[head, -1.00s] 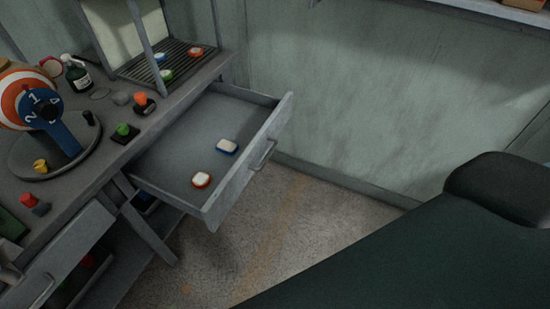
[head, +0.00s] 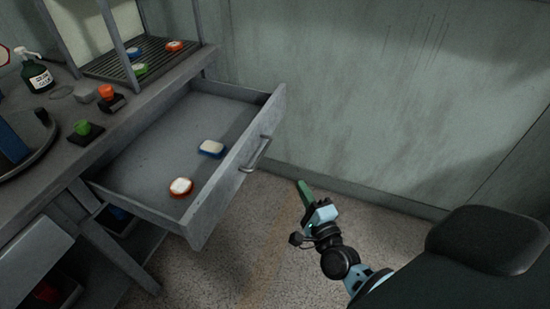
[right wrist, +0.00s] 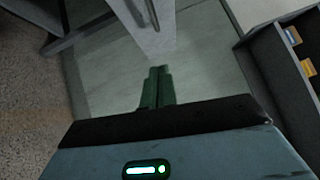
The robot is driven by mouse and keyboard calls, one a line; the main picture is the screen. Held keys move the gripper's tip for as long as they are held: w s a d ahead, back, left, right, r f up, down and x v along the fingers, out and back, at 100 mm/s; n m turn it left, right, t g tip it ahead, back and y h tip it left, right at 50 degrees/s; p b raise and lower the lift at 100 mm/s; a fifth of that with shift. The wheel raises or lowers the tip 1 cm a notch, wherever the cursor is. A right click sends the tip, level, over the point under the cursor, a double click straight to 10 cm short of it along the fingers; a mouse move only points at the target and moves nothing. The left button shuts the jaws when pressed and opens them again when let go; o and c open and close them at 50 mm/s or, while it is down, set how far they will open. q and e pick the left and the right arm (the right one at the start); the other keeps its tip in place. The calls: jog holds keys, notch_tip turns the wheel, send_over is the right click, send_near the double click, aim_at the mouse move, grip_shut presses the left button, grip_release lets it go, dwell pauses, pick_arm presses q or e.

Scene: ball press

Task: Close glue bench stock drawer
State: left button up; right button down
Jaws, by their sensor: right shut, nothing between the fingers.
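The grey stock drawer (head: 235,170) is pulled out of the bench in the head view, its bar handle (head: 255,154) on the outer front face. A blue-edged white piece (head: 211,149) and an orange-edged white piece (head: 181,188) lie inside it. My right gripper (head: 303,187) is to the right of the drawer front, apart from the handle, over the floor. Its green fingers are shut and empty; they also show together in the right wrist view (right wrist: 158,88). My left gripper is not in view.
A slatted rack (head: 140,62) stands at the back. A wall is behind the drawer. The floor before the drawer front is open.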

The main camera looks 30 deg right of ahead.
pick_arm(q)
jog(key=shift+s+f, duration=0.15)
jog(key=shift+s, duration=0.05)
pick_arm(e)
jog(key=w+a+r, duration=0.1)
jog(key=w+r, duration=0.1)
jog(key=w, duration=1)
jog(key=shift+w, duration=0.3)
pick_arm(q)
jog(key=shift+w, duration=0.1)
pick_arm(e)
jog(key=shift+w+a, duration=0.1)
jog(key=shift+a, duration=0.05)
